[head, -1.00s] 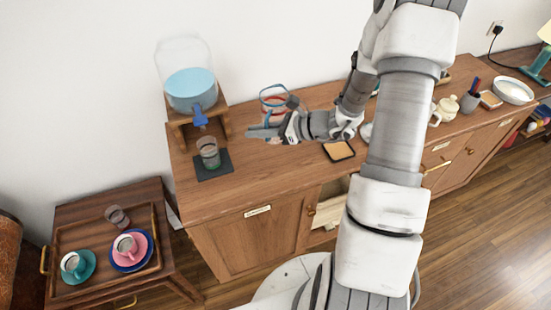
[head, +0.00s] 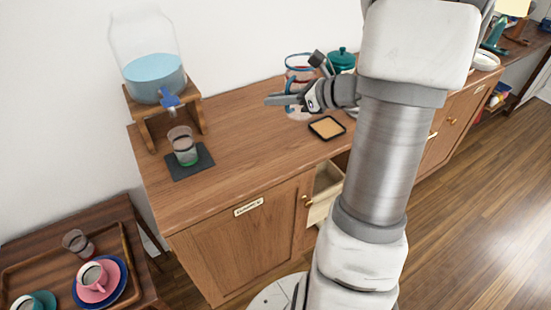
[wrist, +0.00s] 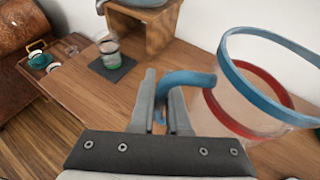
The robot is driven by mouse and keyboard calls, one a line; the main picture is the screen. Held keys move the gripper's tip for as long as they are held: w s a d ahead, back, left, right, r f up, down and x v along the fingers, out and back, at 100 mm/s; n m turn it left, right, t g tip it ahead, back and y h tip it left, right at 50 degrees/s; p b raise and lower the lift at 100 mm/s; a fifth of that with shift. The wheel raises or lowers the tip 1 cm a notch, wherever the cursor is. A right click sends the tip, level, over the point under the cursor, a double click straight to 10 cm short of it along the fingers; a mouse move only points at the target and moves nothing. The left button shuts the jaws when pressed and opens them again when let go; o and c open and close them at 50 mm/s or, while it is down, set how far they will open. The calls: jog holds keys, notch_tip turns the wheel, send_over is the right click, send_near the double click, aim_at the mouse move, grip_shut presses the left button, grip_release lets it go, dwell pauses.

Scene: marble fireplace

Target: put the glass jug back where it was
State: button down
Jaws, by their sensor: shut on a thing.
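The glass jug (head: 301,74) is clear, with a blue rim, a red band and a blue handle. In the head view it is over the back of the wooden cabinet top, partly hidden by my gripper (head: 285,99). In the wrist view the jug (wrist: 262,88) fills the right side, and its blue handle (wrist: 190,79) reaches between the fingers of my gripper (wrist: 163,88). My gripper is shut on that handle. The jug looks roughly upright and empty. I cannot tell whether its base touches the cabinet top.
A square cork coaster (head: 327,127) lies in front of the jug. To the left, a water dispenser (head: 154,77) stands on a wooden stand, with a glass (head: 183,147) on a dark mat (head: 204,163). A teal-lidded pot (head: 342,60) is close behind. Bare wood lies between mat and coaster.

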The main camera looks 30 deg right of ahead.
jog(key=s+d+m+t+h+b, duration=0.1)
jog(key=s+d+b, duration=0.2)
jog(key=d+b, duration=0.1)
jog(key=shift+m, duration=0.3)
jog(key=w+a+f+b, duration=0.1)
jog(key=w+a+f, duration=0.1)
jog(key=a+f, duration=0.1)
jog(key=w+a+f+b, duration=0.2)
jog(key=a+f, duration=0.1)
jog(key=f, duration=0.1)
jog(key=w+a+f+b, duration=0.2)
jog(key=a+f, duration=0.1)
jog(key=shift+w+a+f, duration=0.3)
jog(key=shift+w+f, duration=0.1)
jog(key=shift+r, duration=0.1)
jog(key=c, duration=0.9)
grip_release()
jog(key=shift+b, duration=0.3)
